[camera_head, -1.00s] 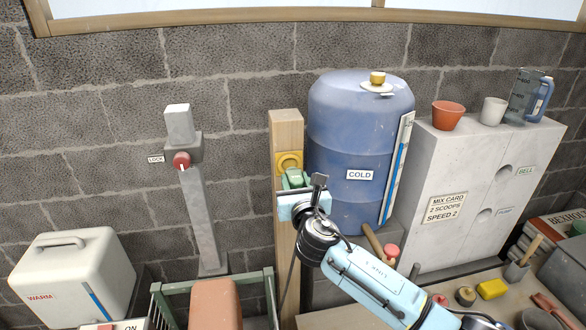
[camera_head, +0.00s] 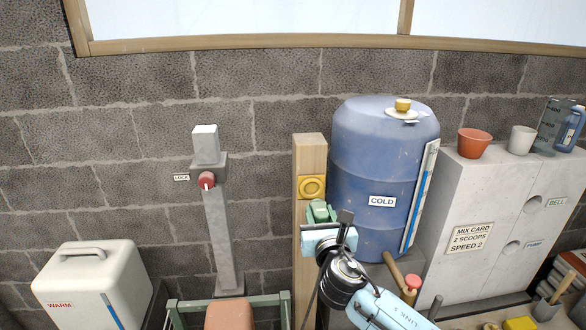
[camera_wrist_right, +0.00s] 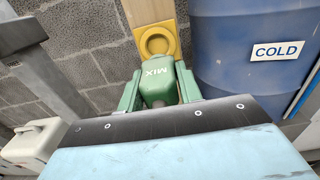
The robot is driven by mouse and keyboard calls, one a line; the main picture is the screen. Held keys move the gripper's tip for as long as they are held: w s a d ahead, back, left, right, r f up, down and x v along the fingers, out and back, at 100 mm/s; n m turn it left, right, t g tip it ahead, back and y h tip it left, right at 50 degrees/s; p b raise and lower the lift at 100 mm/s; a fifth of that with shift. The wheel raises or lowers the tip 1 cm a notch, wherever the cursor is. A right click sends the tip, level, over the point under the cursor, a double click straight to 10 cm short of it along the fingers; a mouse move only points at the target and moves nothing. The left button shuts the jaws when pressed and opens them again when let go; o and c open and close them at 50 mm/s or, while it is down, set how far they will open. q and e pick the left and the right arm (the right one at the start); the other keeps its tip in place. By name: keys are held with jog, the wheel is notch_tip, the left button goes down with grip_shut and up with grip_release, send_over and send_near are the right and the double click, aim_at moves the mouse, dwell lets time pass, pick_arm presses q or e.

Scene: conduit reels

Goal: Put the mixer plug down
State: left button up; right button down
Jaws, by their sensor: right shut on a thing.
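The mixer plug (camera_wrist_right: 157,80) is green, with MIX on its top in the right wrist view. It sits between the jaws of my right gripper (camera_head: 319,216), which is shut on it. In the head view the plug is a small green shape just below the yellow ring socket (camera_head: 311,187) on the wooden post (camera_head: 309,150). In the right wrist view the socket (camera_wrist_right: 157,43) is just beyond the plug, and its ring opening looks empty. The plug's underside is hidden. My left gripper is not in view.
A blue COLD barrel (camera_head: 384,160) stands close right of the post. A grey post with a red LOCK knob (camera_head: 207,180) is to the left, beside a white WARM box (camera_head: 85,285). A green-framed stand (camera_head: 180,306) is below. A grey cabinet (camera_head: 480,200) stands right.

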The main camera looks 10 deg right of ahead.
jog(key=s+d+f+b, duration=0.3)
jog(key=s+f+b, duration=0.5)
jog(key=s+f, duration=0.1)
jog(key=s+d+f+b, duration=0.3)
jog(key=s+f+b, duration=0.5)
jog(key=s+f, duration=0.1)
jog(key=shift+s+d+b, duration=0.3)
jog(key=shift+d+b, duration=0.1)
